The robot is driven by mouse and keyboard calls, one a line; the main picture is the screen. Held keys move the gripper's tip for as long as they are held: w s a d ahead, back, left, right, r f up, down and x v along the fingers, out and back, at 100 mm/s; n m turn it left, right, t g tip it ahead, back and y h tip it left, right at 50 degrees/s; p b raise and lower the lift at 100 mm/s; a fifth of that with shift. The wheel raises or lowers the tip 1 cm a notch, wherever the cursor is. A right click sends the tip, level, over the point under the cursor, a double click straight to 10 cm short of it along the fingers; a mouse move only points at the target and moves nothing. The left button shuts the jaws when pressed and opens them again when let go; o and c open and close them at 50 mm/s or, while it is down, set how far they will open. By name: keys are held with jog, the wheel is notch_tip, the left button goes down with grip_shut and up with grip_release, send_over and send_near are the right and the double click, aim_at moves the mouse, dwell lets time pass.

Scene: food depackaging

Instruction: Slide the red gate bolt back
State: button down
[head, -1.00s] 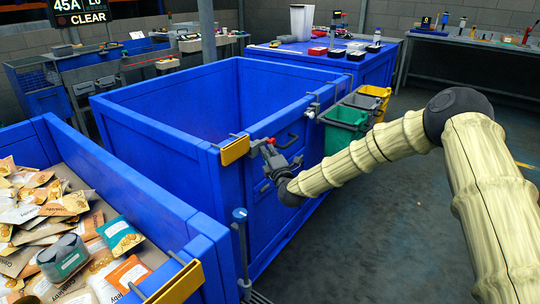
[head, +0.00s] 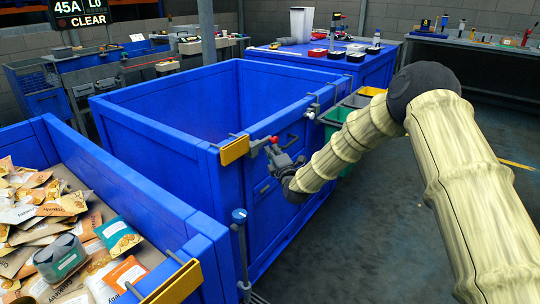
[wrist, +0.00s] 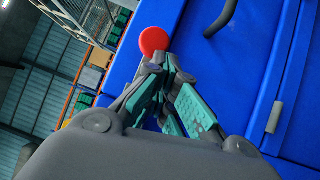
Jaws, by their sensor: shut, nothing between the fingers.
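The red knob of the gate bolt (head: 274,140) shows on the near face of the empty blue bin (head: 190,130), close to a yellow plate (head: 234,150). In the wrist view the round red knob (wrist: 153,40) stands just beyond my fingertips. My gripper (head: 275,152) is at the bolt, with its fingertips right by the knob. In the wrist view my gripper (wrist: 166,62) has its green-padded fingers meeting at the tips with nothing between them. The tips look in contact with or very close to the knob; I cannot tell which. The bolt's rod is mostly hidden.
A blue bin of food packets (head: 130,180) stands at the lower left. A grey post with a blue cap (head: 240,216) stands near the bins. Small green and yellow bins (head: 337,116) lie beyond my arm. The floor at right (head: 385,230) is clear.

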jog(key=shift+w+d+r, duration=0.6)
jog(key=shift+w+r, duration=0.1)
